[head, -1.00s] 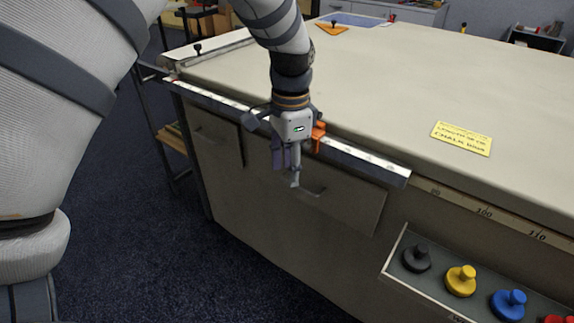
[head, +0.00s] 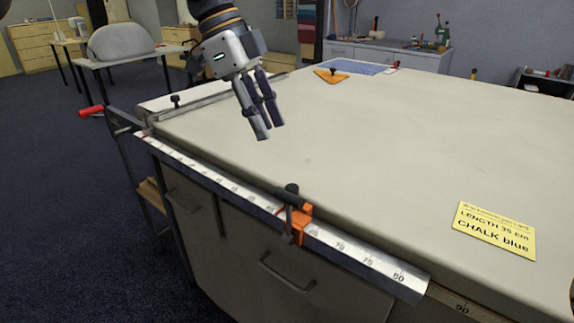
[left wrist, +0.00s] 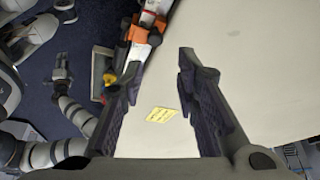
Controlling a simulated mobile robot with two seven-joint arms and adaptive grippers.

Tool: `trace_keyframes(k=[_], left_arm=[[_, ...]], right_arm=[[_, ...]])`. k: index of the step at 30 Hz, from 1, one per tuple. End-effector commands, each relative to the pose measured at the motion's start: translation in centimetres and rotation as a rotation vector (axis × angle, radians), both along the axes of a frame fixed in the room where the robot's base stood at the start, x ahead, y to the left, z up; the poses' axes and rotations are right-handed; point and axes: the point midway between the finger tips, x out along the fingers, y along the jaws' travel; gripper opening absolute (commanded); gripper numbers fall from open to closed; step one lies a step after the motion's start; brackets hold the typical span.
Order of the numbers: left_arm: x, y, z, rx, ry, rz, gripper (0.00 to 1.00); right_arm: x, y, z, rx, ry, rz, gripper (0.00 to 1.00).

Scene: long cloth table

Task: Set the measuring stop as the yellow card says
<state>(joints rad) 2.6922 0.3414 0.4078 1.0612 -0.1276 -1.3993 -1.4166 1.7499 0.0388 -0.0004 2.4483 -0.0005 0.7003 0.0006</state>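The measuring stop (head: 301,226) is an orange block with a dark clamp lever, on the metal scale rail (head: 362,258) along the table's front edge. It sits left of the 70 mark, its exact reading too small to tell. In the left wrist view the stop (left wrist: 141,36) is at the top. The yellow card (head: 494,231) lies on the table and reads "LENGTH 35 cm, CHALK blue". My left gripper (head: 264,132) is open and empty above the tabletop, apart from the stop. My right arm seems to show at the left of the left wrist view, its gripper (left wrist: 62,66) unclear.
The pale cloth tabletop (head: 370,150) is mostly clear. An orange triangular piece (head: 331,76) and a blue mat (head: 358,66) lie at the far edge. A bar with a black knob (head: 175,101) runs across the left end. Drawers (head: 285,270) are below the rail.

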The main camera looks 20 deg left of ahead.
Motion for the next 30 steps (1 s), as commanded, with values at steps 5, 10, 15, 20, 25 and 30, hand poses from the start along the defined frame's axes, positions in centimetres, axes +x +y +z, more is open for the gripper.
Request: trace_keyframes(k=[5, 10, 15, 20, 25, 30], left_arm=[[-0.1, -1.3, -3.0, 0.002, 0.003, -0.003, 0.29], [-0.1, -3.0, -7.1, 0.002, 0.002, -0.002, 0.29], [0.1, -4.1, -9.9, 0.001, 0.001, 0.000, 0.29], [0.1, -4.5, -10.9, 0.001, 0.000, 0.001, 0.29], [0.1, -4.5, -10.9, 0.001, 0.000, 0.001, 0.29], [0.1, -4.5, -10.9, 0.001, 0.000, 0.001, 0.00]], right_arm=[[0.2, 0.0, 0.4, 0.000, -0.008, 0.000, 0.40], [0.5, 0.0, 0.6, 0.000, -0.018, 0.000, 0.40], [0.6, 0.0, 0.8, 0.000, -0.023, -0.001, 0.40], [0.7, 0.0, 0.8, 0.000, -0.024, -0.001, 0.40], [0.7, 0.0, 0.8, 0.000, -0.024, -0.001, 0.40], [0.7, 0.0, 0.8, 0.000, -0.024, -0.001, 0.40]])
